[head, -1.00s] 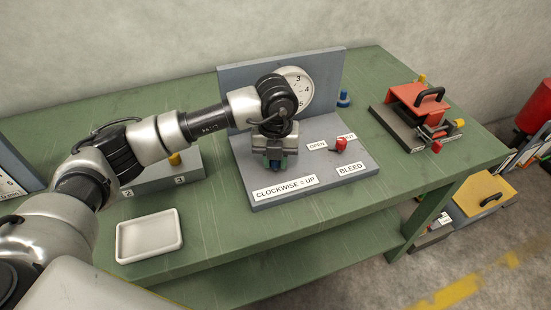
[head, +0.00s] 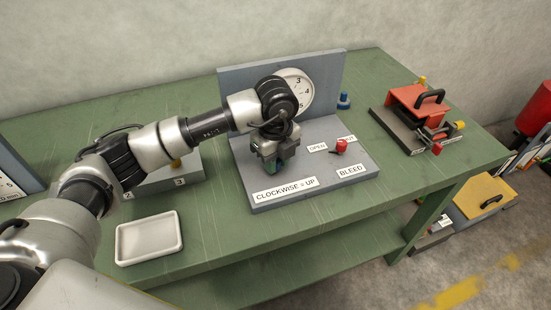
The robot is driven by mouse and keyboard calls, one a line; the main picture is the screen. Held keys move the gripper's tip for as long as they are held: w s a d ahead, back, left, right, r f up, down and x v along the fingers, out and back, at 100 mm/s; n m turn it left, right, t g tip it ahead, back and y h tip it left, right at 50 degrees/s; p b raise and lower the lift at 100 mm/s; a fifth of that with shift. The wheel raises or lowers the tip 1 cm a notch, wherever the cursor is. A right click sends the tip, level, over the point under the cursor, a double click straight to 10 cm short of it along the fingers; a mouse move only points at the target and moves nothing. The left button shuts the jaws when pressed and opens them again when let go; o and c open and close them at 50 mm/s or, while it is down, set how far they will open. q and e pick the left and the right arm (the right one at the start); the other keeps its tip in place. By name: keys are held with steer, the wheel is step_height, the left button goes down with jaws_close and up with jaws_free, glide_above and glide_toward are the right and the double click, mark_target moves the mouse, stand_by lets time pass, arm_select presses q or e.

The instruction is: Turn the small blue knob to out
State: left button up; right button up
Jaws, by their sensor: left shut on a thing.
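My left gripper (head: 275,163) points down over the front left of the grey base plate (head: 325,180), behind the "CLOCKWISE = UP" label (head: 285,189). It is shut on a small blue knob, which shows only as a dark blue-green sliver between and below the fingers. The knob's pointer and any marks around it are hidden by the gripper. No "out" label can be read. My right gripper is not in view.
A dial (head: 297,88) stands behind my wrist. A red handle (head: 340,147) sits by the "OPEN" and "BLEED" labels. Another small blue piece (head: 343,101) stands right of the upright panel. A white tray (head: 149,238) lies front left; a red clamp fixture (head: 418,97) stands right.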

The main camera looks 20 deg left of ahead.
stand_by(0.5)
arm_select(q)
steer(key=o, duration=0.9)
step_height(320, 180, up, 11)
steer(key=shift+f+b, duration=0.1)
steer(key=shift+b, duration=0.25)
